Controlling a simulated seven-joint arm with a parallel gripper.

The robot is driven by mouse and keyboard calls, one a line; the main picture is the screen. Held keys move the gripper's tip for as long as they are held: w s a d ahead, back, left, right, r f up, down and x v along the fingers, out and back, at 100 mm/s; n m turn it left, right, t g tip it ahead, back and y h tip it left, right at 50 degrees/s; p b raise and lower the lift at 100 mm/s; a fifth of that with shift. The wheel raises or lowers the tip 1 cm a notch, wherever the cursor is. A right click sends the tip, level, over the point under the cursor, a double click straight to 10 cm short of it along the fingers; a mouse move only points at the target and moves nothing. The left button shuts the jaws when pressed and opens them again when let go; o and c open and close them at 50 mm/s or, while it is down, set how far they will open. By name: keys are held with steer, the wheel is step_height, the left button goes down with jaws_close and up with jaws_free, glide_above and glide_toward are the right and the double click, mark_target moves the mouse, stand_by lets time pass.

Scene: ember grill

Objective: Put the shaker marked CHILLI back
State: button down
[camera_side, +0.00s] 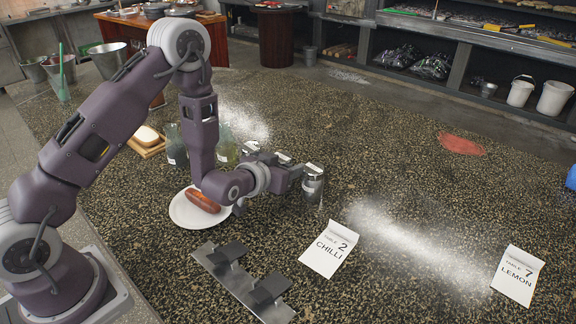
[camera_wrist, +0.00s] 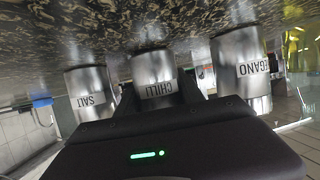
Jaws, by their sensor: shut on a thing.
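The shaker marked CHILLI (camera_wrist: 153,78) is a metal cylinder with a grey label, in the middle of a row of three in the wrist view, which is upside down. My gripper (camera_wrist: 158,95) is shut on it, with dark fingers on either side. In the side view my gripper (camera_side: 290,172) is at the row, and its fingers and most of the held shaker are hidden. The SALT shaker (camera_wrist: 91,92) and the OREGANO shaker (camera_wrist: 241,66) stand on either side. The nearest shaker in the side view (camera_side: 312,188) shows no readable label. I cannot tell whether the CHILLI shaker touches the counter.
A card reading TABLE 2 CHILLI (camera_side: 329,249) and one reading TABLE 7 LEMON (camera_side: 518,276) lie on the speckled counter. The counter's right side is mostly free.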

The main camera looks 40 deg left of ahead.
steer(key=shift+f, duration=0.15)
steer(key=c, duration=0.7)
jaws_free()
steer(key=shift+c, duration=0.2)
